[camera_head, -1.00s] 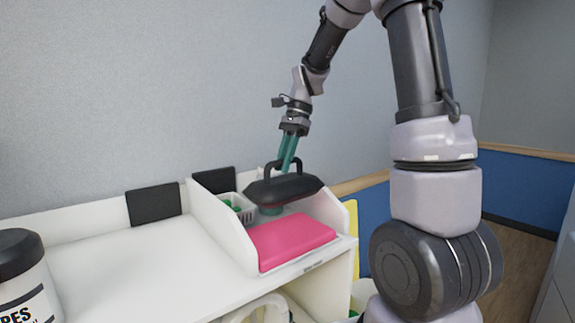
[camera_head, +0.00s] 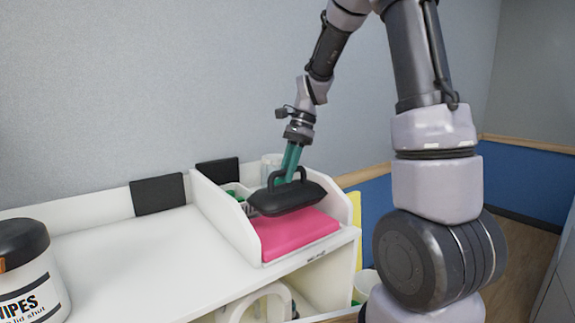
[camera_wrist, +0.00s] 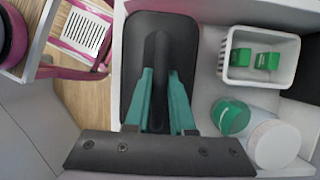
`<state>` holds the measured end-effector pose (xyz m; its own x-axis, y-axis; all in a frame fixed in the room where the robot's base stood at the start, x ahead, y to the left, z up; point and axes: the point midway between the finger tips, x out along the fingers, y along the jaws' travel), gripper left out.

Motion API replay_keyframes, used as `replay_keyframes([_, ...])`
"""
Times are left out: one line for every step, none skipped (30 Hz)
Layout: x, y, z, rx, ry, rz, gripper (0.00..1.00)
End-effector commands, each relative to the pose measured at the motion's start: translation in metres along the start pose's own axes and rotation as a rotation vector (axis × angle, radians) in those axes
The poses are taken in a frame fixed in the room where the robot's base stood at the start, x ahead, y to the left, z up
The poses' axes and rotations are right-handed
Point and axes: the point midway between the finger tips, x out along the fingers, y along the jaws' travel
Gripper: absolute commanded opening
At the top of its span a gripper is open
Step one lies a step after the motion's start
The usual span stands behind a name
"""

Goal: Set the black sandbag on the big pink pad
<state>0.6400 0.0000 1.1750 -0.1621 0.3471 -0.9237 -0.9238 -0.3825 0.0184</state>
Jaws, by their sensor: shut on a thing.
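The black sandbag (camera_head: 288,198) hangs by its handle from my gripper (camera_head: 289,176), whose green fingers are shut on the handle. The big pink pad (camera_head: 296,232) lies at the front of a white compartment on the counter. The sandbag is over the rear part of the pad and hides it; I cannot tell whether the two touch. In the wrist view the sandbag (camera_wrist: 135,60) fills the space beyond my gripper (camera_wrist: 158,90), and the pad is hidden beneath it.
A white basket (camera_wrist: 237,70) with green items, a green-lidded container (camera_wrist: 230,117) and a white-lidded one (camera_wrist: 274,145) stand behind the pad. White dividers (camera_head: 222,212) flank the compartment. A wipes tub (camera_head: 28,275) stands at far left; the counter (camera_head: 125,260) between is clear.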

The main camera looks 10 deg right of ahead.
Motion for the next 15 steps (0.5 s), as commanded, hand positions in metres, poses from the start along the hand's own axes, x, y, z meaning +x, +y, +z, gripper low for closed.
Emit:
replay_keyframes([0.002,-0.001,-0.001,0.000,0.000,-0.001,0.00])
replay_keyframes([0.004,0.000,-0.002,0.000,-0.001,-0.001,0.00])
replay_keyframes([0.007,0.000,-0.003,0.000,-0.001,0.000,0.00])
replay_keyframes([0.009,0.000,-0.004,0.000,-0.001,0.000,0.00])
replay_keyframes([0.010,-0.001,-0.004,0.000,-0.001,-0.001,0.00])
replay_keyframes([0.013,-0.001,-0.005,0.001,-0.001,-0.001,0.00])
replay_keyframes([0.015,-0.001,-0.006,0.001,-0.001,-0.001,0.00])
replay_keyframes([0.016,-0.001,-0.007,0.001,-0.001,-0.001,0.00])
replay_keyframes([0.019,-0.001,-0.008,0.001,-0.001,-0.001,0.00])
replay_keyframes([0.020,-0.001,-0.009,0.000,0.000,-0.001,0.00])
replay_keyframes([0.022,-0.001,-0.009,0.000,0.000,-0.001,0.00])
replay_keyframes([0.024,-0.001,-0.010,0.000,0.000,-0.001,0.00])
replay_keyframes([0.026,-0.001,-0.011,0.001,-0.001,-0.001,0.00])
replay_keyframes([0.028,-0.001,-0.012,0.001,-0.001,-0.001,0.00])
replay_keyframes([0.031,-0.001,-0.013,0.001,-0.001,-0.001,0.00])
